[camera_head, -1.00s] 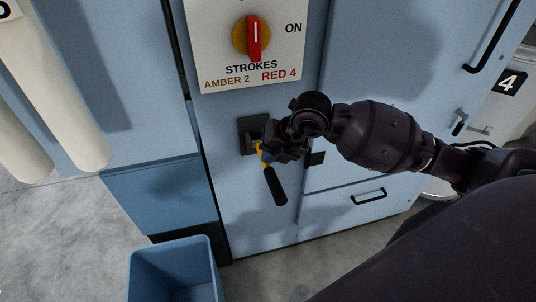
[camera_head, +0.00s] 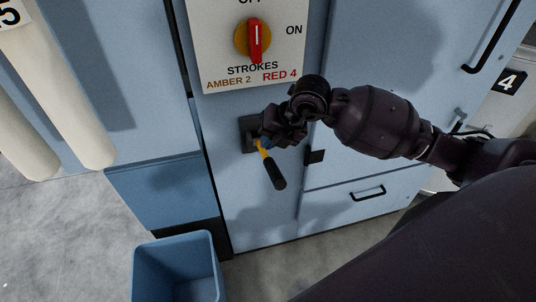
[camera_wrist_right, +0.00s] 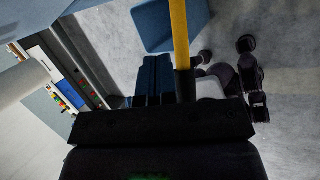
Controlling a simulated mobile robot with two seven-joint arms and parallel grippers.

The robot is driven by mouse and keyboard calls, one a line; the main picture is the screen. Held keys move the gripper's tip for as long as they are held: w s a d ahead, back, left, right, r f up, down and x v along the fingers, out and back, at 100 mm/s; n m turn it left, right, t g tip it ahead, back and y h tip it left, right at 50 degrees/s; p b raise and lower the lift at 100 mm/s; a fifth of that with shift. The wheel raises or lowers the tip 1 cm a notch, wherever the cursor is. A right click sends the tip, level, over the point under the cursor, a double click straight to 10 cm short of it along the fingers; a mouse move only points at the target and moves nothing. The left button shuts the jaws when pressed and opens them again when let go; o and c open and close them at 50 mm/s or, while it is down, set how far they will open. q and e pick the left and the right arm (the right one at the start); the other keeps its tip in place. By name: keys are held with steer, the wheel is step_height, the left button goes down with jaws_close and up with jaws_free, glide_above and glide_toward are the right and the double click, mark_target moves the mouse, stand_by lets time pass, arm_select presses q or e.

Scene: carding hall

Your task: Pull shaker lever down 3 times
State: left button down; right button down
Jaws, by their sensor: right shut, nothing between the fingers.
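The shaker lever has a yellow shaft and a black grip (camera_head: 275,174). It comes out of a dark square plate (camera_head: 247,134) on the blue cabinet front and slants down to the right. My right gripper (camera_head: 266,142) is shut with nothing between its fingers, close by the upper part of the lever near the plate. In the right wrist view the shut fingers (camera_wrist_right: 153,80) lie beside the yellow shaft (camera_wrist_right: 180,35), not around it. I cannot tell whether they touch it. My left gripper is not in view.
Above the lever is a panel with a yellow knob and red pointer (camera_head: 256,42), marked ON, STROKES, AMBER 2 and RED 4. A blue bin (camera_head: 178,240) stands on the floor below left. Pale pipes (camera_head: 60,110) are at left. A drawer handle (camera_head: 368,193) is at right.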

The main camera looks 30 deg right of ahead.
steer(key=shift+w+r+p, duration=0.15)
steer(key=shift+r+p, duration=0.2)
steer(key=shift+r, duration=0.2)
steer(key=shift+w+r+p, duration=0.15)
steer(key=shift+r+p, duration=0.15)
steer(key=shift+r, duration=0.2)
steer(key=shift+w+d+r+p, duration=0.1)
steer(key=shift+w+r+p, duration=0.2)
steer(key=shift+r, duration=0.35)
steer(key=shift+w+d+r+p, duration=0.1)
steer(key=shift+w+r+p, duration=0.1)
steer(key=shift+r+p, duration=0.35)
steer(key=shift+r, duration=0.1)
stand_by(0.8)
